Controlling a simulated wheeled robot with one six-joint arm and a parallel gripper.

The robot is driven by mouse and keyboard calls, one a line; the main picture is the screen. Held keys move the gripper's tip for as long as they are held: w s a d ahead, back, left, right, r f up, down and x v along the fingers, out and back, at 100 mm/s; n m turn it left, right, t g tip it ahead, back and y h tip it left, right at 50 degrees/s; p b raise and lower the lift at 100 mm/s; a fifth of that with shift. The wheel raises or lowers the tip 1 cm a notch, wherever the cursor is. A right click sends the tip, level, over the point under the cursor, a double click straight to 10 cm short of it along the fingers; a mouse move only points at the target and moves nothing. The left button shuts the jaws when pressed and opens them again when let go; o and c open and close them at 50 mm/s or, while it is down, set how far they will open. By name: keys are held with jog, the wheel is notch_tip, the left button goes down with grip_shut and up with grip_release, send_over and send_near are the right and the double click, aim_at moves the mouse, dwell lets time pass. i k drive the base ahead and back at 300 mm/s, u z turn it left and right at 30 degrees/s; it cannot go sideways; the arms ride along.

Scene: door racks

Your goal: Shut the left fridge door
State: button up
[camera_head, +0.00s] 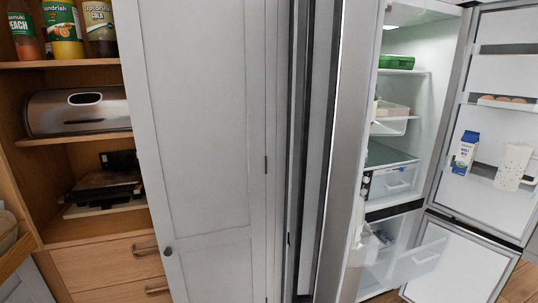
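The left fridge door (352,150) stands open and is seen nearly edge-on as a tall grey metal panel right of the middle. It hides the left part of the fridge interior. Small parts of items show along its right edge, low down, but I cannot tell what they are. The open fridge (425,110) shows behind it, with a green box (397,62), clear bins and drawers inside. My gripper is not in view, so its distance from the door cannot be seen.
The right fridge door (500,85) is open, its racks holding eggs, a milk carton (465,152) and a white jug (513,166). A lower door (460,265) is also open, beside a pulled-out clear drawer (418,262). A closed grey cabinet (205,110) and wooden shelves (85,142) stand left.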

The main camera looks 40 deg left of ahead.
aim_at(338, 42)
jog(key=z, duration=0.05)
jog(key=k, duration=0.15)
jog(key=u, duration=1.5)
jog(key=i, duration=0.5)
jog(key=u, duration=1.75)
jog(key=i, duration=0.2)
jog(key=z, duration=0.05)
